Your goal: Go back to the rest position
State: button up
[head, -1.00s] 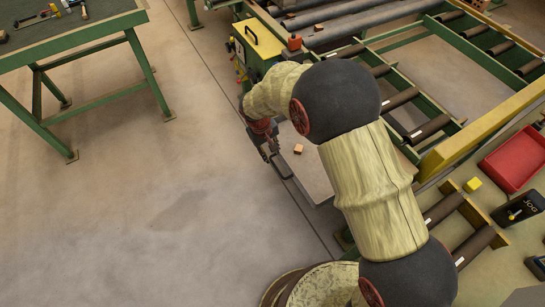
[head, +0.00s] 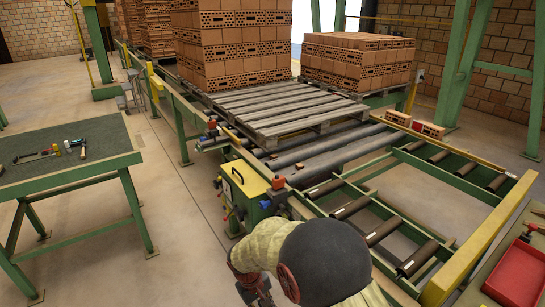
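My gripper (head: 255,291) shows at the bottom edge of the head view, below the covered wrist of my arm. Its lower part is cut off by the picture edge. I cannot tell whether its fingers are open or shut, and no object is visible in it. The rest of my arm runs off the bottom of the picture.
A green-and-yellow control box (head: 244,194) stands just beyond my arm. A roller conveyor frame (head: 455,284) lies to the right, with a red tray (head: 518,272). A tool table (head: 70,175) stands left. Brick stacks (head: 235,45) rest on pallets behind. The floor between is clear.

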jog(key=s+d+r+m+t, duration=0.2)
jog(key=s+d+r, duration=0.5)
jog(key=r, duration=0.4)
jog(key=s+d+r+m+t+y, duration=0.1)
jog(key=s+d+r+m, duration=0.1)
jog(key=s+d+r, duration=0.5)
jog(key=s+d+r+m+t+y, duration=0.1)
jog(key=s+d+r, duration=0.6)
jog(key=r, duration=0.7)
jog(key=shift+d+r+m+t, duration=0.35)
jog(key=shift+d+m+t, duration=0.2)
jog(key=shift+m+t, duration=0.3)
